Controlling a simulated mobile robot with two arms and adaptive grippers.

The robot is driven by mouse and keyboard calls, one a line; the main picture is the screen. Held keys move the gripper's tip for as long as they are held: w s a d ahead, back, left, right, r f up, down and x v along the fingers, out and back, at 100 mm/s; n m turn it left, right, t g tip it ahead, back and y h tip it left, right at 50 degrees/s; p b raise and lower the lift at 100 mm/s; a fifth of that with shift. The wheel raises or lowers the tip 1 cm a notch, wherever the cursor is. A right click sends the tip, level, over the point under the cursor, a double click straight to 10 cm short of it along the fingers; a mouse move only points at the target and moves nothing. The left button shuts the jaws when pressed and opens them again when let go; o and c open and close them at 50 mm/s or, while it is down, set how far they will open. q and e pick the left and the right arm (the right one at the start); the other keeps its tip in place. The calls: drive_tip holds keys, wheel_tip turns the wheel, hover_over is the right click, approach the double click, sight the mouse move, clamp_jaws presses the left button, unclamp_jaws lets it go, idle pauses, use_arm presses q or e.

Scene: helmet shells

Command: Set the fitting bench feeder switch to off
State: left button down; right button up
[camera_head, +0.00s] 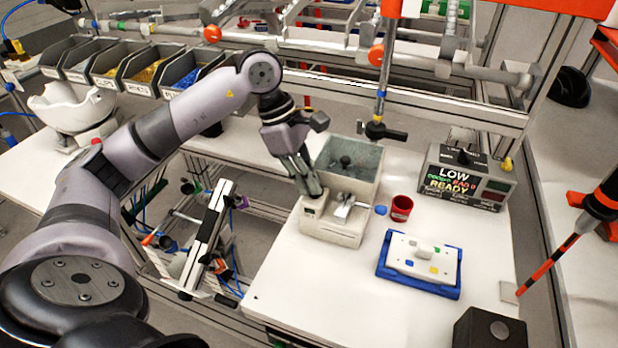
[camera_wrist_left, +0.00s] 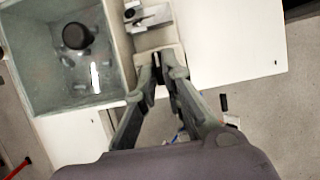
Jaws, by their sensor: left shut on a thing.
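The feeder (camera_head: 330,232) is a beige box with a grey open bin (camera_head: 350,160) at its back, standing on the white fitting bench. My left gripper (camera_head: 314,192) reaches down to the left part of the feeder's top. In the left wrist view, the fingertips (camera_wrist_left: 157,76) are close together on a small dark piece, which looks like the feeder switch. The fingers hide most of it, so its position cannot be read. The bin (camera_wrist_left: 65,60) also shows in the wrist view, with a dark round knob-like thing inside. My right gripper is not in view.
A red cup (camera_head: 401,208) and a blue tray (camera_head: 420,285) with a white plate stand right of the feeder. A display box (camera_head: 467,180) reads LOW and READY. A dark box (camera_head: 490,328) is at the front right. A tool (camera_head: 380,130) hangs behind the feeder.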

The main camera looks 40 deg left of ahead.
use_arm(q)
drive_tip(key=c, duration=1.7)
unclamp_jaws()
